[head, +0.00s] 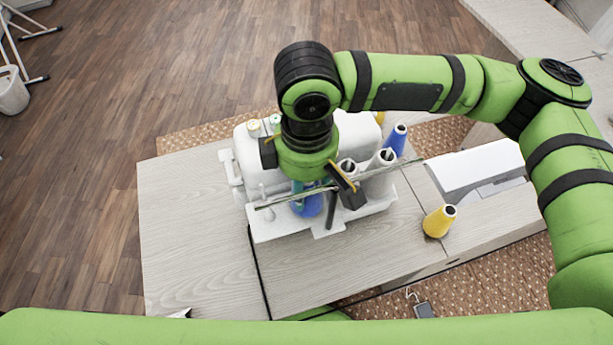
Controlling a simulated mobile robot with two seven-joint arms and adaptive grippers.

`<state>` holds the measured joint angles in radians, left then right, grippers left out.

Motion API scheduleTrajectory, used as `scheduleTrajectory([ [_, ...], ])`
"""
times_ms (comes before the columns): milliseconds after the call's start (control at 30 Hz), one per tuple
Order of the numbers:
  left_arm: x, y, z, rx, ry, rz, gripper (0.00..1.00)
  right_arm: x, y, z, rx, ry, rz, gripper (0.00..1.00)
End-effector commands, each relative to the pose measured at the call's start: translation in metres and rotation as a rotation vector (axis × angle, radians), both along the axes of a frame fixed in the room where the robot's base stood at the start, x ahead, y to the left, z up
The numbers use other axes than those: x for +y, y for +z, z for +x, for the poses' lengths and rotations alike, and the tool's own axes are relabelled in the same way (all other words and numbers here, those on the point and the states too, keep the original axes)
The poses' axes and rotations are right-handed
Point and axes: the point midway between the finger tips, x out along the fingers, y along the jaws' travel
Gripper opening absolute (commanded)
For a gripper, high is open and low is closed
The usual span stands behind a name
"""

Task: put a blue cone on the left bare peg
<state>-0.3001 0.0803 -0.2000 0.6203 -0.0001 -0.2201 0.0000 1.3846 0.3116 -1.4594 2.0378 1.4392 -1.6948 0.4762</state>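My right gripper (310,180) points down over the front of the white sewing machine (243,160). A blue cone (309,206) shows directly below it, partly covered by the wrist. Whether the fingers touch this cone is hidden. A second blue cone (396,139) stands upright at the machine's back right, apart from the gripper. Pale cones (382,160) stand between the two blue ones. The wrist covers part of the machine's peg row, and I cannot make out a bare peg. My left gripper is not in view.
A thin metal rod (390,170) crosses above the machine's front. A white box-like object (475,170) lies at the right. The left part of the table (190,230) is clear.

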Motion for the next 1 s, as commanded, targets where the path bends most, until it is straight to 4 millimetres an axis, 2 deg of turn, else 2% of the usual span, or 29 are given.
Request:
scheduleTrajectory([
  [433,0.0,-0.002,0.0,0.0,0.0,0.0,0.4,0.0,-0.006,0.0,0.001,0.0,0.0,0.0],
  [467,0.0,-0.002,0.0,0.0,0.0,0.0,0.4,0.0,-0.006,0.0,0.001,0.0,0.0,0.6],
  [500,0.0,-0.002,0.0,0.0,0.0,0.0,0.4,0.0,-0.005,0.0,0.001,0.0,0.0,0.76],
  [867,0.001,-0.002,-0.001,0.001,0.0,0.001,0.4,0.0,-0.004,0.0,0.0,0.0,-0.001,0.76],
  [1000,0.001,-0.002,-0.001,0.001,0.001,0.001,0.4,0.0,0.008,0.001,-0.003,0.0,0.001,0.76],
])
